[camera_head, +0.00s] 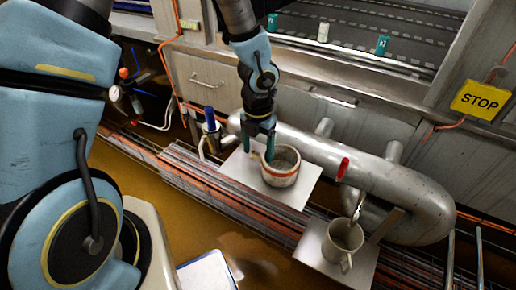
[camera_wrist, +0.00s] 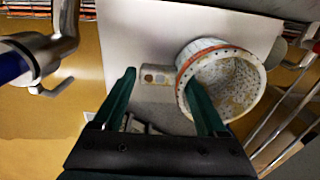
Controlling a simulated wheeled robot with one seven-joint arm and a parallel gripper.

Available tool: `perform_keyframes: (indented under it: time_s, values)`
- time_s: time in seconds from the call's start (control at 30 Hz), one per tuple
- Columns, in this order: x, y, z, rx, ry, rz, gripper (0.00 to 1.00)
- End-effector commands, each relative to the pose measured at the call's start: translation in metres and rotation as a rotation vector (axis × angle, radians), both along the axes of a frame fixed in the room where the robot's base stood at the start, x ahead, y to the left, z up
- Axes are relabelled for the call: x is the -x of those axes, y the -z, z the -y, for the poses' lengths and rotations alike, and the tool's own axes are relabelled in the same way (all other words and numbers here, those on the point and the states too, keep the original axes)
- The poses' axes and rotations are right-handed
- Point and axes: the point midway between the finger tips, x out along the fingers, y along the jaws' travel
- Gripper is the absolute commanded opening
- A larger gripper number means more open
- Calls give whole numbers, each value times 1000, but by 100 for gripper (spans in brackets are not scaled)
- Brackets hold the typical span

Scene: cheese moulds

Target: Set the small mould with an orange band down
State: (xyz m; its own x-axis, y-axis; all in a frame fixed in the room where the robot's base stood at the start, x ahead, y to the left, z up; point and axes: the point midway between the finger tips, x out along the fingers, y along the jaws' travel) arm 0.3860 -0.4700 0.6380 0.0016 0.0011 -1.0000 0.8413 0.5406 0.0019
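The small mould (camera_head: 283,172) is a pale cup with an orange band, standing upright on a light square plate (camera_head: 308,190). In the wrist view the mould (camera_wrist: 240,85) is at the right, its speckled inside facing the camera. A grey tab with holes (camera_wrist: 157,77) lies at its left side, between my fingers in that view; I cannot tell whether it is joined to the mould. My gripper (camera_head: 260,152) points down at the mould's left side. In the wrist view my gripper (camera_wrist: 160,80) has its fingers apart, the right one overlapping the mould's wall.
A second grey mug-like vessel (camera_head: 342,240) stands on another plate (camera_head: 312,247) at the lower right, under a red-handled tap (camera_head: 343,168). A thick metal pipe (camera_head: 380,180) runs behind both plates. A blue-handled valve (camera_head: 210,120) is left of the mould.

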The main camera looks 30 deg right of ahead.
Motion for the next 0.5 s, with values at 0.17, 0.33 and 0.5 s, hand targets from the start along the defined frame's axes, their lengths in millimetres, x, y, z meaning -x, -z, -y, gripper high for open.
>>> perform_keyframes:
  time_s: [0.17, 0.33, 0.5]
  values:
    - [0, 0, 0, 0, 0, 0, 94]
    - [0, 0, 0, 0, 0, 0, 94]
    - [0, -8, 0, 1, 1, 1, 94]
